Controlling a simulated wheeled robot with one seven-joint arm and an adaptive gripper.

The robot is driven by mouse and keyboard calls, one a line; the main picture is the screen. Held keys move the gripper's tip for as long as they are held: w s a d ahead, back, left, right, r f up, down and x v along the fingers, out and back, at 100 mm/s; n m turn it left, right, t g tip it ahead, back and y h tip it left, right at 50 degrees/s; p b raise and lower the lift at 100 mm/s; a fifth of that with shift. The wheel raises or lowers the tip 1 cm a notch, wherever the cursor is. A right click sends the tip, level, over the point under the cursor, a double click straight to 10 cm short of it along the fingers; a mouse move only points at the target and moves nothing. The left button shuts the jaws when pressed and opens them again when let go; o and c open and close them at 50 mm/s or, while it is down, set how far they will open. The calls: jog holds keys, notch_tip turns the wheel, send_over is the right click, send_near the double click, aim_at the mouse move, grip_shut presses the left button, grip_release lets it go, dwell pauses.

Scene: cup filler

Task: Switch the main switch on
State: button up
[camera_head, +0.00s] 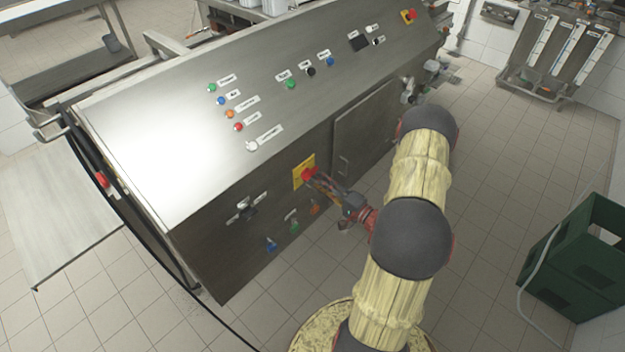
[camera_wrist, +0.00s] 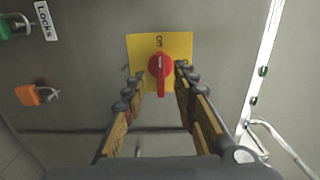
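The main switch (camera_wrist: 159,68) is a red rotary knob on a yellow plate (camera_wrist: 178,42). In the wrist view its handle stands vertically, and the word "Off" shows above it. In the head view the red knob (camera_head: 309,174) sits on the lower front panel of the steel machine. My gripper (camera_wrist: 159,74) is in front of the plate, with one finger on each side of the knob. The fingers are apart, and I see gaps between them and the handle. In the head view my gripper (camera_head: 318,178) reaches the panel from the right.
The steel machine panel (camera_head: 330,70) carries several coloured buttons above the switch. An orange padlock (camera_wrist: 38,95) and a green padlock (camera_wrist: 14,28) hang to the left in the wrist view. A green crate (camera_head: 575,265) stands on the floor at the right.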

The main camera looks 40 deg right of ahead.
aim_at(311, 174)
jog(key=w, duration=0.3)
jog(key=shift+w+a, duration=0.15)
jog(key=shift+w, duration=0.15)
jog(key=shift+c, duration=0.4)
grip_shut()
